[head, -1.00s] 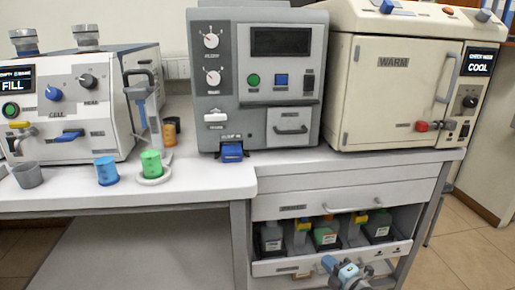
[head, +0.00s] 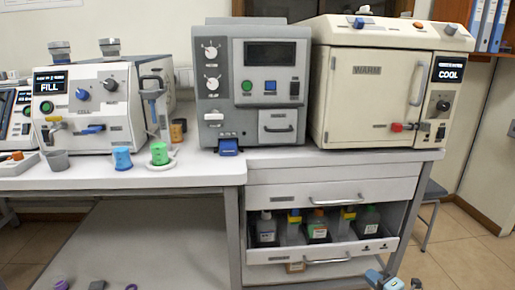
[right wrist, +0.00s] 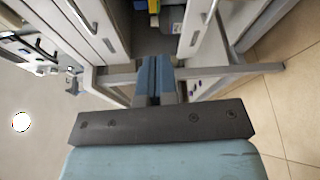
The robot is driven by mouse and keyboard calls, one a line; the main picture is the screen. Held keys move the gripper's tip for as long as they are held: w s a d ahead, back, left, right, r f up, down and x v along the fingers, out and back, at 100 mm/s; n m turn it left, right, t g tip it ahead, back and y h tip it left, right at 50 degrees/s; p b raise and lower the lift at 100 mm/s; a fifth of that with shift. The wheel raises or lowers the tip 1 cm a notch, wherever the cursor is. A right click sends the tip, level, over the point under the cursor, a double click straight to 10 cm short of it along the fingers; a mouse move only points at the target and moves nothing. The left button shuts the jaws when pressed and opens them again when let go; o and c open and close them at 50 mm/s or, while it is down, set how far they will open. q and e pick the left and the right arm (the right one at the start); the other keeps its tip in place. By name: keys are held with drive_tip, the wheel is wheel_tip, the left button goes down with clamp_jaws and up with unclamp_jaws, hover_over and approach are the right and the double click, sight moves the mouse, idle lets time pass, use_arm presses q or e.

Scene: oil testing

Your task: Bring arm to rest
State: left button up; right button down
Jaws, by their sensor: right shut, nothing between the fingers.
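My right gripper (head: 385,281) shows at the bottom right of the head view, low in front of the drawer cabinet and cut off by the frame edge. In the right wrist view its two blue-grey fingers (right wrist: 157,80) are closed together with nothing between them. They point toward the cabinet front and its open drawer, apart from the bottles there. My left gripper is not in view.
The open drawer (head: 283,256) holds several bottles under the bench (head: 205,174). A cream oven (head: 372,88), a grey instrument (head: 250,50) and a white filling machine (head: 90,135) stand on top. Blue (head: 122,158) and green (head: 159,153) cups stand at left.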

drive_tip(key=s+a+r+m+y, duration=0.1)
drive_tip(key=s+a+r+m, duration=0.4)
drive_tip(key=s, duration=0.4)
drive_tip(key=s+a+r+m+g+y, duration=0.1)
drive_tip(key=s+a+r+m, duration=0.2)
drive_tip(key=s+a, duration=0.5)
drive_tip(key=s+a+r+m+y, duration=0.1)
drive_tip(key=s+a+r+m, duration=0.35)
drive_tip(key=s, duration=0.65)
drive_tip(key=s+a+r+m+g+y, duration=0.1)
drive_tip(key=s+a+r+m, duration=0.15)
drive_tip(key=s+r, duration=0.4)
drive_tip(key=w+a+r+m+t+h, duration=0.2)
drive_tip(key=w+a+r+m+t, duration=0.15)
drive_tip(key=m, duration=0.25)
use_arm(q)
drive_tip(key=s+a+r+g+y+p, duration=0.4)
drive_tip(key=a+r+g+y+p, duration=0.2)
drive_tip(key=p, duration=3.2)
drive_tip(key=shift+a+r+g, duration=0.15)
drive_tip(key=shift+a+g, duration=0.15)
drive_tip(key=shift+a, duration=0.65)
use_arm(e)
drive_tip(key=s+d+r+g+h, duration=0.4)
drive_tip(key=d+r+g+h, duration=0.2)
drive_tip(key=d, duration=0.2)
drive_tip(key=shift+s+r+m, duration=0.3)
drive_tip(key=shift+r, duration=0.1)
